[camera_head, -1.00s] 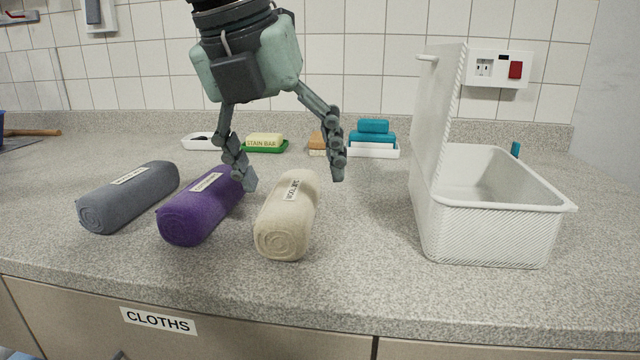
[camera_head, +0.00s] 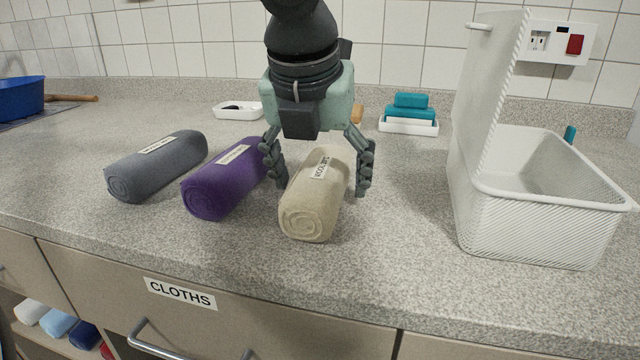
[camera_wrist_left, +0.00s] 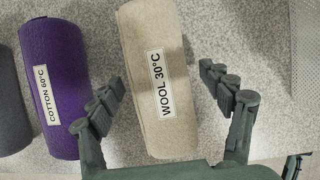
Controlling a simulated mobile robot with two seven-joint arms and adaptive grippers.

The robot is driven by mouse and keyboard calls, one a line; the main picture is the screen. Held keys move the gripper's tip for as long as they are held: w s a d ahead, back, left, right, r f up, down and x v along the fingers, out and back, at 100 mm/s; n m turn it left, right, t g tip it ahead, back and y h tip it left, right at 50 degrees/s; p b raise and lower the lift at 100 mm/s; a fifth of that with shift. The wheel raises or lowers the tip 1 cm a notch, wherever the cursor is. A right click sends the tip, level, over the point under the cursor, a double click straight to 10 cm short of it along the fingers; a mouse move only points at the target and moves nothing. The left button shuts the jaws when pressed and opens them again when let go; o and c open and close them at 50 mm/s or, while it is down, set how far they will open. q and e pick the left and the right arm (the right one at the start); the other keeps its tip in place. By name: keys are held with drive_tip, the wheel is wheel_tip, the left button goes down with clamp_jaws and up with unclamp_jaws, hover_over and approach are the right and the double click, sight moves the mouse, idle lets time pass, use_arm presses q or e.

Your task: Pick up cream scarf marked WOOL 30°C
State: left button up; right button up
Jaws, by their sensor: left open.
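The rolled cream scarf (camera_head: 312,208) lies on the speckled counter, its near end toward me. In the left wrist view the cream scarf (camera_wrist_left: 157,50) carries a white label reading WOOL 30°C. My left gripper (camera_head: 320,188) is open, with one finger on each side of the scarf's far part. In the left wrist view the fingers of my left gripper (camera_wrist_left: 170,98) are spread and the scarf lies between them, with a gap at the right finger. The left finger is close to the purple roll. My right gripper is not in view.
A purple roll (camera_head: 215,192) marked COTTON 60°C lies just left of the scarf, and a grey roll (camera_head: 150,172) further left. A white basket (camera_head: 530,228) with a raised lid stands on the right. Soap dishes stand along the back. Counter between scarf and basket is clear.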

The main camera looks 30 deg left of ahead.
use_arm(q)
drive_tip(key=c, duration=1.3)
drive_tip(key=shift+c, duration=0.3)
